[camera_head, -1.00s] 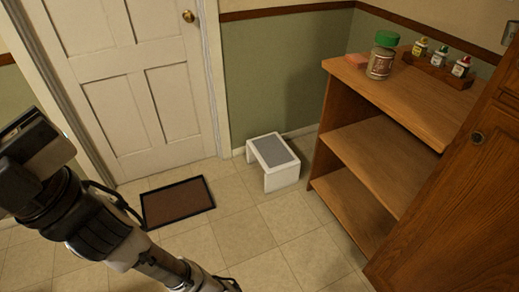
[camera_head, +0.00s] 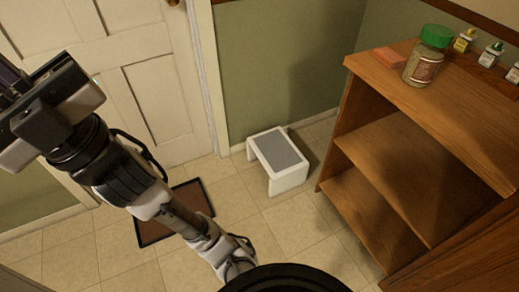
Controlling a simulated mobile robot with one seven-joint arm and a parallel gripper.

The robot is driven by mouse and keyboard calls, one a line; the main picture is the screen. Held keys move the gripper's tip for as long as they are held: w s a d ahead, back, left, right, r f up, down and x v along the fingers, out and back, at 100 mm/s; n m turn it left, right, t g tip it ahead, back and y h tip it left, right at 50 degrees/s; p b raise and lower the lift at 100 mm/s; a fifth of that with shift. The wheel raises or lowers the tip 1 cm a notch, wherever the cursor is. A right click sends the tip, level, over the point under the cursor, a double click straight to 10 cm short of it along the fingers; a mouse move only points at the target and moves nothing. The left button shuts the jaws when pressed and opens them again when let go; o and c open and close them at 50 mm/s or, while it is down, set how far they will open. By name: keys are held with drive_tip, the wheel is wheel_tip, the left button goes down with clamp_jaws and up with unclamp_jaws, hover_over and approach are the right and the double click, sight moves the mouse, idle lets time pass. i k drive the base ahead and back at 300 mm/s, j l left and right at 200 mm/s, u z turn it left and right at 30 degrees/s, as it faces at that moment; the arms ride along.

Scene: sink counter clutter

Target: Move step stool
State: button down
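The step stool (camera_head: 278,158) is white with a grey top pad. It stands upright on the tiled floor near the green wall, between the door and the wooden shelf unit. My gripper (camera_head: 12,95) is at the left edge of the view, at the end of my raised arm, well apart from the stool. Its fingers are partly cut off by the picture edge, so I cannot tell whether it is open or shut. Nothing hides the stool.
A wooden shelf unit (camera_head: 392,150) stands close to the stool's right, with a green-lidded jar (camera_head: 427,57), a pink block (camera_head: 388,57) and small bottles on top. A brown doormat (camera_head: 190,200) lies before the white door (camera_head: 150,60). The tiles in front of the stool are clear.

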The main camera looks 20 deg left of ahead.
sight(287, 168)
drive_tip(key=i+j+z, duration=0.1)
drive_tip(key=i+j, duration=0.25)
drive_tip(key=i+j+z, duration=0.15)
drive_tip(key=i+j, duration=0.2)
drive_tip(key=i+j+z, duration=0.1)
drive_tip(key=i+j, duration=0.2)
drive_tip(key=j, duration=0.25)
drive_tip(key=i+j+z, duration=0.1)
drive_tip(key=i+j, duration=0.2)
drive_tip(key=j, duration=0.2)
